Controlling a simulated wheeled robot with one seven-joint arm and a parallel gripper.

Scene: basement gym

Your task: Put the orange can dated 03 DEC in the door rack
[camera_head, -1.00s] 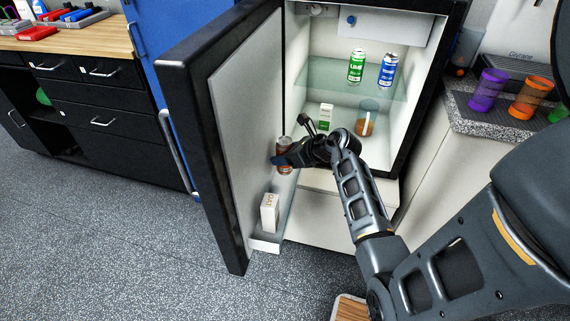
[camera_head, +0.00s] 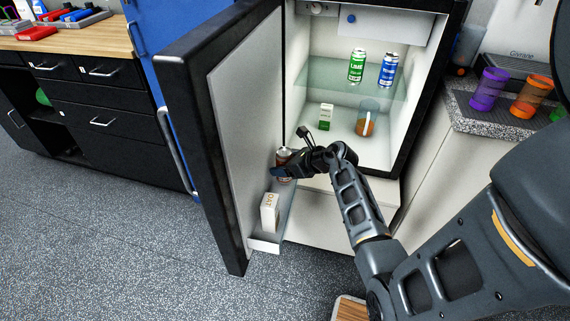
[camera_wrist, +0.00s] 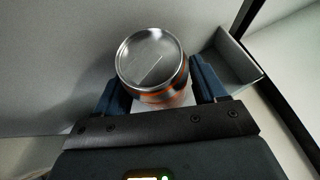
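The orange can (camera_wrist: 152,65) stands between the two fingers of my gripper (camera_wrist: 158,88) in the wrist view, its silver lid facing the camera. Both fingers lie close against its sides. In the head view the can (camera_head: 283,158) is upright beside the inner face of the open fridge door, over the door rack (camera_head: 266,243), with my gripper (camera_head: 279,172) around its lower part. A date on the can is not readable. A white OAT carton (camera_head: 269,212) stands in the rack, nearer the camera. Whether the can's base touches the rack floor is hidden.
The fridge door (camera_head: 215,110) stands open at the left. Inside are a green LIME can (camera_head: 356,66), a blue can (camera_head: 388,70), a small green-white carton (camera_head: 326,116) and a glass with orange contents (camera_head: 367,118). Purple (camera_head: 487,88) and orange cups (camera_head: 530,97) stand on the right counter.

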